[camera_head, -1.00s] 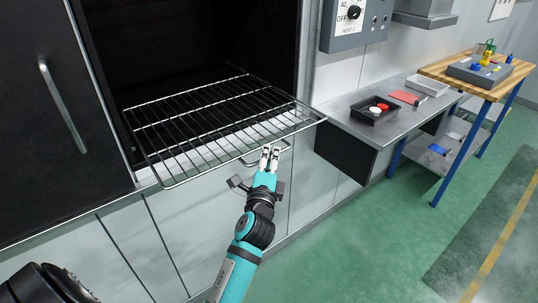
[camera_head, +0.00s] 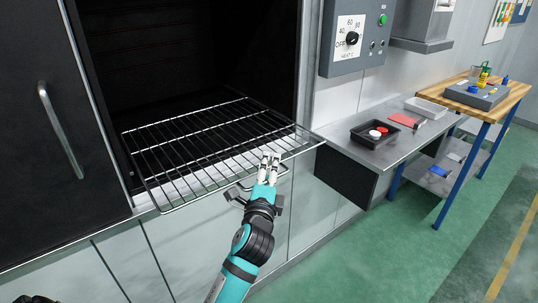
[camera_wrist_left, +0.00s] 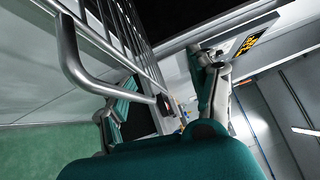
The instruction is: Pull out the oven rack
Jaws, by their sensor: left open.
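The oven rack (camera_head: 205,150) is a wire grid sticking partly out of the dark oven opening (camera_head: 190,50), roughly level. A looped metal handle hangs at its front edge; it shows large in the left wrist view (camera_wrist_left: 72,52). My left gripper (camera_head: 270,158) is at the rack's front edge, right of its middle, with fingers pointing toward the oven. The left wrist view shows its two fingers (camera_wrist_left: 165,90) spread apart, with the handle bar close to the left finger. I cannot tell whether they touch. My right gripper is not in view.
A dark door with a bar handle (camera_head: 60,130) is left of the opening. A control box (camera_head: 355,38) hangs at the right above a metal counter with a black tray (camera_head: 374,134). A wooden-topped table (camera_head: 505,100) stands farther right. Green floor there is clear.

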